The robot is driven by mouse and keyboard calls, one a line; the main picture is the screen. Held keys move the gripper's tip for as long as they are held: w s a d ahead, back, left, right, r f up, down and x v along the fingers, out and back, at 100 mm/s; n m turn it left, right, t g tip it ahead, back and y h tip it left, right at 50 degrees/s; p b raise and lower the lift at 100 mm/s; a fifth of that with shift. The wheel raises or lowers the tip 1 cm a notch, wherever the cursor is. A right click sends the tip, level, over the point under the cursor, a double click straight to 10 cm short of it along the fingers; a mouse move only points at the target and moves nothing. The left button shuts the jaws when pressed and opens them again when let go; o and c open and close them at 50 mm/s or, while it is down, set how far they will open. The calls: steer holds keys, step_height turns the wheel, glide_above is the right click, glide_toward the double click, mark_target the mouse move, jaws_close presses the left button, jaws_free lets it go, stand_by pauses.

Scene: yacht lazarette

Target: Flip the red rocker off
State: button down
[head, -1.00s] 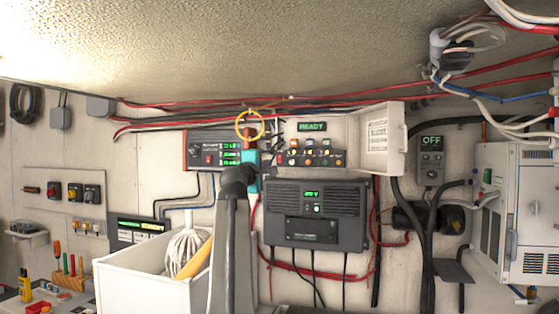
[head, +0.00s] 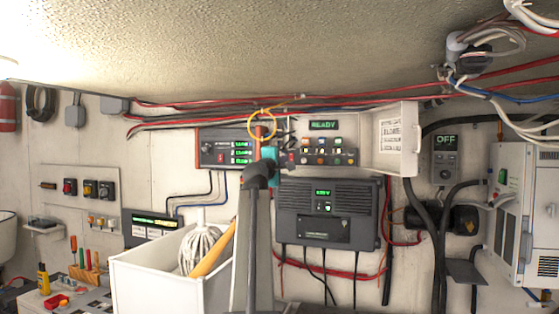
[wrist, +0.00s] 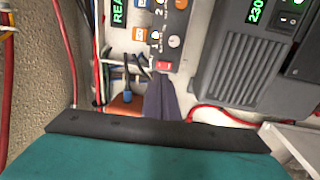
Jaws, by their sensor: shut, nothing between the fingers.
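A small red rocker (wrist: 163,66) sits at the end of a switch row in the wrist view. In the head view it is at the lower left of the switch panel (head: 322,163) under a green READY display (head: 323,125). Which way the rocker is tipped is too small to tell. My gripper (wrist: 161,80) is shut and empty. Its dark fingertips point at the rocker, just short of or at its edge; I cannot tell whether they touch. In the head view its teal body covers the area left of the panel.
An open cover (head: 392,138) stands right of the panel. Left is a dark unit (head: 225,147) with another red switch (head: 220,158). A black charger box (head: 325,215) hangs below. Cables and a yellow ring (head: 262,125) are close by. A white bin (head: 150,283) stands lower left.

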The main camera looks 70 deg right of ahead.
mark_target(290, 155)
steer(key=d, duration=0.2)
steer(key=d+p, duration=0.1)
steer(key=d, duration=0.1)
steer(key=d+r+p, duration=0.1)
steer(key=d, duration=0.1)
steer(key=shift+w, duration=0.15)
steer(key=shift+d+f, duration=0.1)
steer(key=shift+d, duration=0.3)
steer(key=shift+w+a, duration=0.1)
